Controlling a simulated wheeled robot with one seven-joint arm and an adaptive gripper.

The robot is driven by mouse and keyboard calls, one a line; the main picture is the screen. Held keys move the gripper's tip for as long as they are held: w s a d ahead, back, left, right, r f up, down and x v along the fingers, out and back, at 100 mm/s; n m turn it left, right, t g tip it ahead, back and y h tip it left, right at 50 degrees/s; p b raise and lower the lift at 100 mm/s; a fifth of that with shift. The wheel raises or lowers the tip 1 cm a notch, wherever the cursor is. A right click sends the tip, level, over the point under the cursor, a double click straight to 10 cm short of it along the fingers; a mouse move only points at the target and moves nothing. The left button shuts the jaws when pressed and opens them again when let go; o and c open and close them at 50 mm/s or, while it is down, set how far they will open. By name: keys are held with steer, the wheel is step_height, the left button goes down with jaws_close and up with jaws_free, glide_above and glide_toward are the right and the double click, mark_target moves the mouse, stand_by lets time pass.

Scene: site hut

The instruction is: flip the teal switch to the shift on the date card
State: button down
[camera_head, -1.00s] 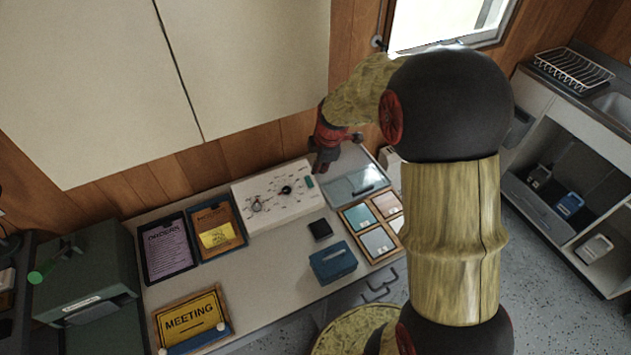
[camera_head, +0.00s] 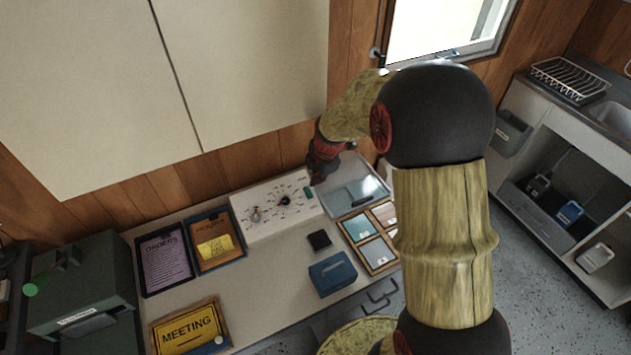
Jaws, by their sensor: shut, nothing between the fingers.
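The white control panel (camera_head: 250,225) lies on the counter against the wall, with two dial-like controls (camera_head: 285,201) and small markings too small to read. The teal switch (camera_head: 308,192) is a small upright strip at its right end; which way it is set cannot be told. My gripper (camera_head: 317,180) is shut and empty, pointing down just above and right of the switch. Contact cannot be told.
A clear tray (camera_head: 352,203) sits right of the panel, with a frame of coloured tiles (camera_head: 377,257) before it.

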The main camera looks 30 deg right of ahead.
mark_target(311, 196)
steer(key=b+x, duration=0.2)
steer(key=x, duration=0.9)
steer(key=shift+w+f, duration=0.1)
steer(key=shift+f, duration=0.25)
steer(key=shift+f+b, duration=0.1)
steer(key=shift+b, duration=0.3)
steer(key=shift+f+b, duration=0.45)
steer(key=shift+b, duration=0.3)
steer(key=shift+r, duration=0.25)
steer(key=shift+r, duration=0.65)
steer(key=shift+p, duration=0.3)
